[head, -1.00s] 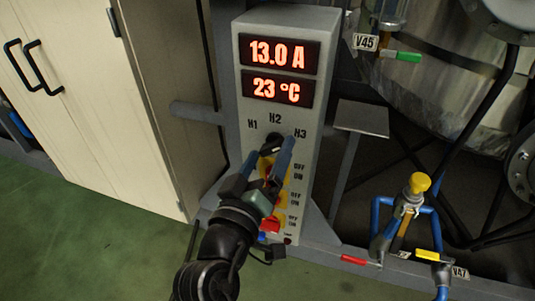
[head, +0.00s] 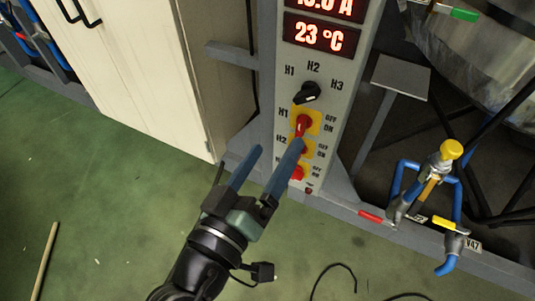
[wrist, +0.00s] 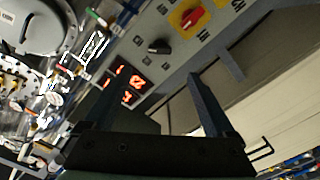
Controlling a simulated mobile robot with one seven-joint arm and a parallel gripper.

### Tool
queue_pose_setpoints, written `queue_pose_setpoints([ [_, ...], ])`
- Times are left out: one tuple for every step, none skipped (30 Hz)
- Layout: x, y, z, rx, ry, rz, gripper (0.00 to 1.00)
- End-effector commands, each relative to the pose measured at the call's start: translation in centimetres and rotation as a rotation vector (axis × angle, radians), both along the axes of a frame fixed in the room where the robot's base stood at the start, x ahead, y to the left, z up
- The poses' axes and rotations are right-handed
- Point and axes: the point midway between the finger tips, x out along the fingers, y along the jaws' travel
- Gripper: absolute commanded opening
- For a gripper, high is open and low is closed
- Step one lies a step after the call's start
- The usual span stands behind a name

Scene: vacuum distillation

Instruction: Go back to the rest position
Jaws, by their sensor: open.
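My gripper (head: 277,150) is open and empty in the head view, its two blue fingers apart. It is in front of the grey control panel (head: 349,75); the right fingertip overlaps the lower switches in the picture, and I cannot tell whether it touches. The black selector knob (head: 307,93) sits below the labels H1, H2 and H3. Below it are red switches on yellow plates, the top one (head: 303,124) in clear view and the middle one partly hidden by the finger. The wrist view also shows the knob (wrist: 158,47), a red switch (wrist: 193,18) and both fingers.
A cream cabinet (head: 140,70) stands left of the panel. A blue pipe assembly with a yellow knob (head: 451,149) is at the right, near a low grey frame. Cables lie on the green floor at the bottom. The floor (head: 90,200) at the left is mostly clear.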

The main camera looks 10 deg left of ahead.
Motion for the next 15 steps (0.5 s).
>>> queue_pose_setpoints([
  [-0.33, 0.10, -0.04, -0.001, 0.002, 0.000, 0.90],
  [-0.45, 0.14, -0.02, 0.000, 0.000, 0.000, 0.90],
  [-0.55, 0.17, -0.01, 0.000, 0.000, 0.000, 0.90],
  [-0.61, 0.20, 0.00, 0.001, 0.000, 0.000, 0.90],
  [-0.64, 0.21, 0.00, 0.001, 0.000, 0.000, 0.90],
  [-0.65, 0.22, 0.01, 0.001, 0.000, 0.000, 0.90],
  [-0.65, 0.22, 0.01, 0.001, 0.000, 0.000, 0.90],
  [-0.65, 0.22, 0.01, 0.001, 0.000, 0.000, 0.90],
  [-0.64, 0.22, 0.01, 0.001, 0.000, 0.000, 0.90],
  [-0.64, 0.21, 0.01, 0.001, 0.000, 0.000, 0.90],
  [-0.64, 0.21, 0.01, 0.001, 0.000, 0.000, 0.90],
  [-0.63, 0.21, 0.01, 0.001, 0.000, 0.000, 0.90],
  [-0.63, 0.21, 0.01, 0.001, 0.000, 0.000, 0.90],
  [-0.62, 0.20, 0.01, 0.001, 0.000, 0.000, 0.90],
  [-0.62, 0.21, 0.01, 0.001, 0.000, 0.000, 0.90],
])
